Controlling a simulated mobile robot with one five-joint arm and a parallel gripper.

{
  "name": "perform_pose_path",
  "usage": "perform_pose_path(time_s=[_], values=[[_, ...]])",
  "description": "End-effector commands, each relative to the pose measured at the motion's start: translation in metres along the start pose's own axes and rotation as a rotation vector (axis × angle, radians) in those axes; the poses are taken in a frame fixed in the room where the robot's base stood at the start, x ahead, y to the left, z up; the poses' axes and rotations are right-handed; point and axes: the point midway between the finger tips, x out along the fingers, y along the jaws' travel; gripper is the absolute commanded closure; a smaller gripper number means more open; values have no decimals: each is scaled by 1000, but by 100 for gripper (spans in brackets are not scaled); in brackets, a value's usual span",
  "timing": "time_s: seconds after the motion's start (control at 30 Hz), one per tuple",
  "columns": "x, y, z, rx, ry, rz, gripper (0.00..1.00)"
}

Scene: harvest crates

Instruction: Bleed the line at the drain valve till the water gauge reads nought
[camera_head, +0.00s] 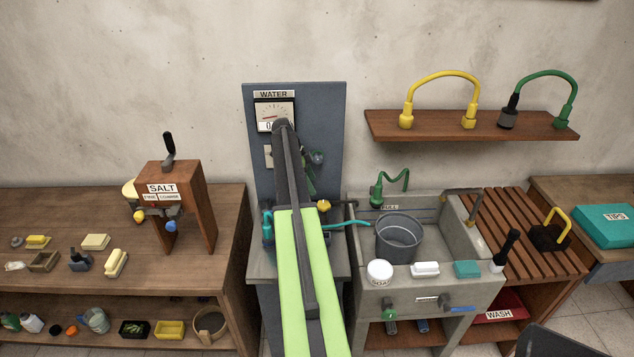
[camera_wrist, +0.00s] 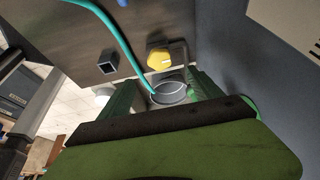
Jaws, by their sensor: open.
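The water gauge (camera_head: 275,111) is at the top of a blue-grey panel (camera_head: 325,110) in the head view. Its dial and needle show, but my arm covers part of its number window; a 0 shows at the left. A yellow knob (camera_head: 323,206) sits low on the panel beside my arm, and a yellow knob also shows in the wrist view (camera_wrist: 159,59). I cannot tell whether it is the drain valve. My gripper (camera_wrist: 168,82) is open, its green fingers either side of a grey round rim (camera_wrist: 170,94); contact is unclear. In the head view my arm mostly hides it.
A teal hose (camera_head: 347,224) runs right from the panel base towards a grey bucket (camera_head: 398,238) in the sink (camera_head: 365,268). A salt dispenser (camera_head: 163,190) stands on the left bench. A shelf (camera_head: 470,125) with yellow and green hoses hangs at upper right.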

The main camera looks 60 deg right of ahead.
Motion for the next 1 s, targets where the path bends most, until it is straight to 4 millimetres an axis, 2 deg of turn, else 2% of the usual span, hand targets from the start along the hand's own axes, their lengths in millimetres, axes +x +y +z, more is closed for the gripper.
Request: perform_pose_path(time_s=[0.03,0.1,0.2,0.3,1.0], values=[[-23,0,-5,0,0,0,26],[-39,0,-5,0,0,0,26],[-57,0,-4,-1,0,0,26],[-66,0,-2,0,0,1,26],[-65,0,0,1,0,1,26]])
